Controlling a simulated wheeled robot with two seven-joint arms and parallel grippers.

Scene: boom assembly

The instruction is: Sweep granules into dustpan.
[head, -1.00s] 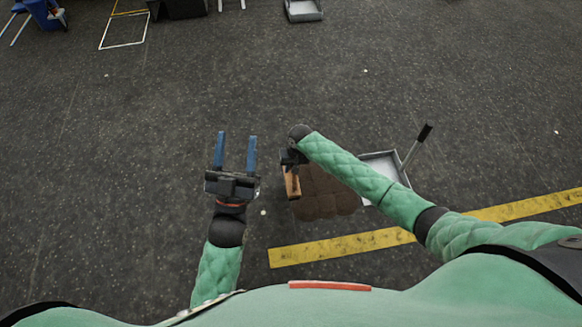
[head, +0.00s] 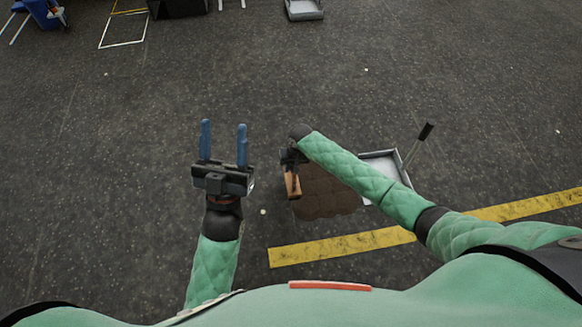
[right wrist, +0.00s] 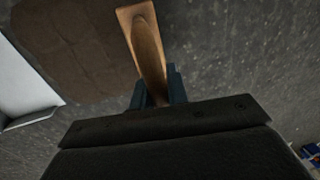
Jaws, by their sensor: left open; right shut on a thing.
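A brown patch (head: 325,193) with a lumpy edge, which looks like the granules, lies on the dark floor under my right forearm. It also shows in the right wrist view (right wrist: 75,45). A grey dustpan (head: 378,156) with a dark-gripped handle lies to its right, partly hidden by my right arm. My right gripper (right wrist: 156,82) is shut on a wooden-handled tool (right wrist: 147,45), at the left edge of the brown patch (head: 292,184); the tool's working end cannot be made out. My left gripper (head: 223,127) is open and empty, left of the patch.
A yellow floor stripe (head: 330,247) runs below the patch and to the right. A grey tray (head: 304,11) and a blue bin (head: 42,12) stand far off at the top. Small pale specks (head: 263,212) dot the floor.

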